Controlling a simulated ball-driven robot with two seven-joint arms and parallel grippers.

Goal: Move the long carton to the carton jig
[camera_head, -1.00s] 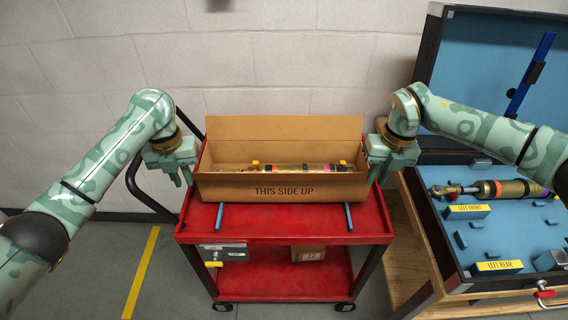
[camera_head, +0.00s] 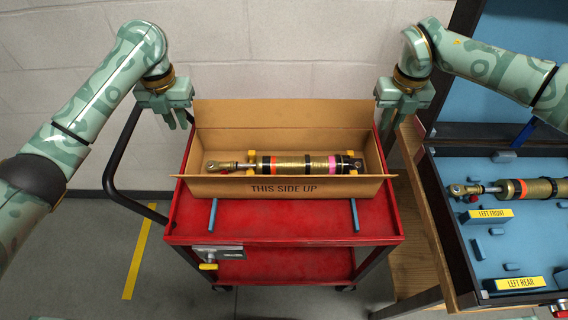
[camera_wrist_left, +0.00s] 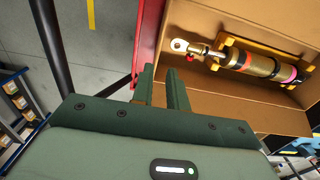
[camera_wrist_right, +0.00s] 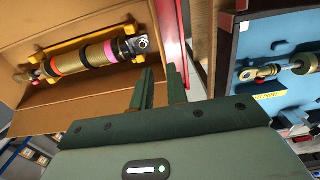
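The long carton (camera_head: 345,186) is open-topped brown cardboard marked "THIS SIDE UP". It rests on top of the red cart with its back flap raised. A gold shock absorber (camera_head: 290,164) with orange and pink bands lies inside on yellow supports. My left gripper (camera_head: 181,122) is above and beside the carton's left end, its two fingers (camera_wrist_left: 160,88) apart and empty. My right gripper (camera_head: 398,110) is likewise above and beside the right end, its fingers (camera_wrist_right: 159,88) apart and empty. I cannot identify a carton jig in these views.
The red cart (camera_head: 285,228) has two blue bars (camera_head: 213,215) under the carton and a black handle at left. A wooden bench (camera_head: 412,262) with a blue-lined case (camera_head: 490,240) holding another shock stands close on the right. A wall is behind.

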